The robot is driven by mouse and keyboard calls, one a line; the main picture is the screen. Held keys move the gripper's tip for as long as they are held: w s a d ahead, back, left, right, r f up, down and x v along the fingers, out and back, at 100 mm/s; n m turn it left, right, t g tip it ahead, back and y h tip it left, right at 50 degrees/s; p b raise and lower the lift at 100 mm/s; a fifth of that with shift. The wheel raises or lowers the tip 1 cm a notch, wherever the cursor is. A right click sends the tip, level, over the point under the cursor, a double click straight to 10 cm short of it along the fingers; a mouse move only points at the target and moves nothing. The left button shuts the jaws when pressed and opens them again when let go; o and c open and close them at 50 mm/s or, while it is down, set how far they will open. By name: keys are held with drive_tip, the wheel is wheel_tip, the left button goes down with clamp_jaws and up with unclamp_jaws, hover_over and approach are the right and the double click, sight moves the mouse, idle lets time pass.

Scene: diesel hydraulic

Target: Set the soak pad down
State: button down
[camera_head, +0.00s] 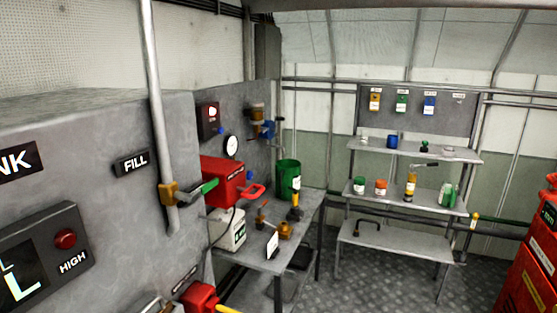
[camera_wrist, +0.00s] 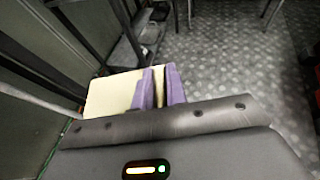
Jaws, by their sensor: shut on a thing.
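The soak pad (camera_wrist: 108,95) is a cream-coloured flat piece in the wrist view. My gripper (camera_wrist: 159,78) has purple fingers and is shut on the pad. Most of the pad sticks out to the left of the fingers, and a strip of it shows between them. The part near the palm is hidden by the dark gripper body. The pad is held above the grey chequered floor (camera_wrist: 220,60). I cannot make out the pad or my gripper in the head view.
A grey bench (camera_head: 268,263) holds a green bin (camera_head: 288,178), a white jug (camera_head: 226,231) and small tools. A shelf unit (camera_head: 408,205) with cans and bottles stands at the back. A red cabinet (camera_head: 532,265) is at right. Open floor (camera_head: 375,290) lies between.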

drive_tip(key=f, duration=0.2)
drive_tip(key=s+f, duration=0.1)
drive_tip(key=f, duration=0.2)
drive_tip(key=shift+s+f, duration=0.25)
drive_tip(key=shift+f, duration=0.1)
